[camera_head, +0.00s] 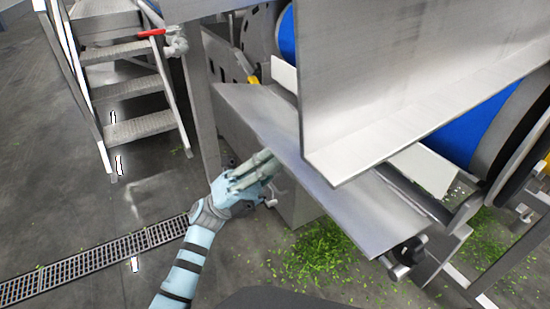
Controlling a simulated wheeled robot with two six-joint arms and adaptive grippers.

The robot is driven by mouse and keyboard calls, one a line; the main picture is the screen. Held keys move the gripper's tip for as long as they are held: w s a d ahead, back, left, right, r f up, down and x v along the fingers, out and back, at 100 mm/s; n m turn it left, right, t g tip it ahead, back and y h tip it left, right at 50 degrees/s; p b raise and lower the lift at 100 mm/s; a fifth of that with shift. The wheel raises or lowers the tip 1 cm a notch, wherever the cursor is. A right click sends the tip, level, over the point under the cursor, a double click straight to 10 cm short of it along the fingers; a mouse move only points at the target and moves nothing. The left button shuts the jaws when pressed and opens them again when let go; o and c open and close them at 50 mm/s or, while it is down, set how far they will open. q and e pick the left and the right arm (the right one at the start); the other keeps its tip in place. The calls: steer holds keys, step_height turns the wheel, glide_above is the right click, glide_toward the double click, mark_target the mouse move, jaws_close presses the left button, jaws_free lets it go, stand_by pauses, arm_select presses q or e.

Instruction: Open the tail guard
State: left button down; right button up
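A tilted flat metal panel (335,205) juts out from the machine's end. A larger bent steel sheet (400,85) stands above it. I cannot tell which of the two is the tail guard. My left gripper (262,168) is at the flat panel's near left edge, with its fingers at or over that edge. I cannot tell whether they touch it or hold it. A small pale knob or latch (270,203) shows just below the hand. My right gripper is not in view.
Blue belt drums (460,135) show behind the sheets. A bracket with a round end (402,258) is at the panel's lower right. Green scraps (325,255) litter the floor. Metal steps (135,125) stand at the left. A drain grate (90,262) crosses open floor.

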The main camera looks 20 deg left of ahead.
arm_select(q)
steer(key=shift+f, duration=0.1)
stand_by(0.3)
steer(key=c, duration=1.7)
jaws_free()
steer(key=shift+w+d, duration=0.1)
steer(key=shift+d, duration=0.05)
steer(key=v, duration=1.2)
